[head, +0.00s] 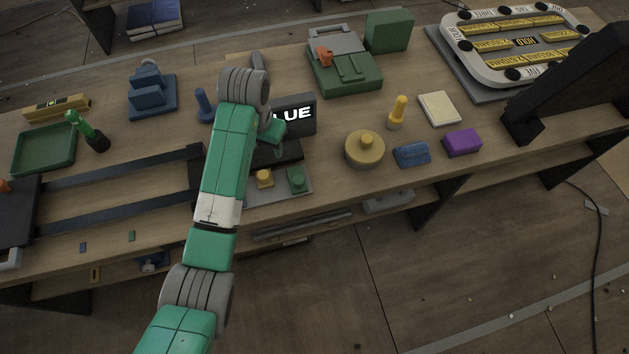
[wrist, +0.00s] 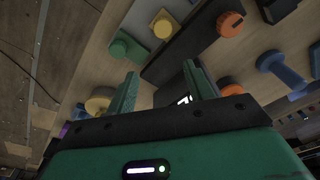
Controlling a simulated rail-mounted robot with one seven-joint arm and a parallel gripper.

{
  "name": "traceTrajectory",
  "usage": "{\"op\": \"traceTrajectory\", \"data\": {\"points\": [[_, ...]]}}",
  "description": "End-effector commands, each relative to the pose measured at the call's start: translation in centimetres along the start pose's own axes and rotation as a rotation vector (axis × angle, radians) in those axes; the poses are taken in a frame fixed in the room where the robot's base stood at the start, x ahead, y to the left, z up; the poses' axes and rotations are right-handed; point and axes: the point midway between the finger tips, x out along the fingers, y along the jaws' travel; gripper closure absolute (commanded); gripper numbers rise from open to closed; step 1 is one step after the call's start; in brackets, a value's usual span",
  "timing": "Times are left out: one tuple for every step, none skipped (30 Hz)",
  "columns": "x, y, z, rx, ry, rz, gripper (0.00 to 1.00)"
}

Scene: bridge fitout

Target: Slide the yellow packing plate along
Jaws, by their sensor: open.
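A pale yellow flat plate (head: 440,108) lies on the right half of the bench in the head view. It is the thing there most like a yellow plate, but I cannot tell for certain that it is the packing plate. My gripper (head: 276,138) is well to its left, by the dark screen, partly hidden by my arm. In the wrist view my gripper (wrist: 160,84) has its two green fingers apart, with nothing held between them. The plate cannot be made out in the wrist view.
A dark screen (head: 294,115) reads "LUE". A panel with a yellow button (head: 264,179) and green button (head: 297,178) stands in front.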

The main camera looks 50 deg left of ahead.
Motion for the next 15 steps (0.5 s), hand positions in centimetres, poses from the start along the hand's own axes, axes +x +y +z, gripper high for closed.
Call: {"op": "traceTrajectory", "data": {"points": [[2.0,-1.5,1.4,-0.024,-0.053,0.007,0.48],[2.4,-2.0,2.0,-0.032,-0.079,0.012,0.48],[2.7,-2.3,2.5,-0.038,-0.098,0.015,0.48],[2.7,-2.4,2.7,-0.04,-0.106,0.017,0.48],[2.7,-2.5,2.7,-0.041,-0.11,0.018,0.48],[2.6,-2.5,2.7,-0.04,-0.111,0.018,0.48],[2.7,-2.4,2.7,-0.04,-0.11,0.018,0.48],[2.9,-2.4,2.7,-0.04,-0.11,0.018,0.48],[3.3,-2.4,2.8,-0.039,-0.11,0.018,0.48],[3.8,-2.4,2.9,-0.039,-0.111,0.019,0.48],[4.4,-2.3,2.9,-0.04,-0.11,0.019,0.48],[5.2,-2.3,3.0,-0.04,-0.11,0.019,0.48],[5.8,-2.3,3.1,-0.04,-0.11,0.019,0.48],[6.4,-2.3,3.1,-0.04,-0.109,0.018,0.48],[7.2,-2.3,3.2,-0.04,-0.109,0.018,0.48]]}}
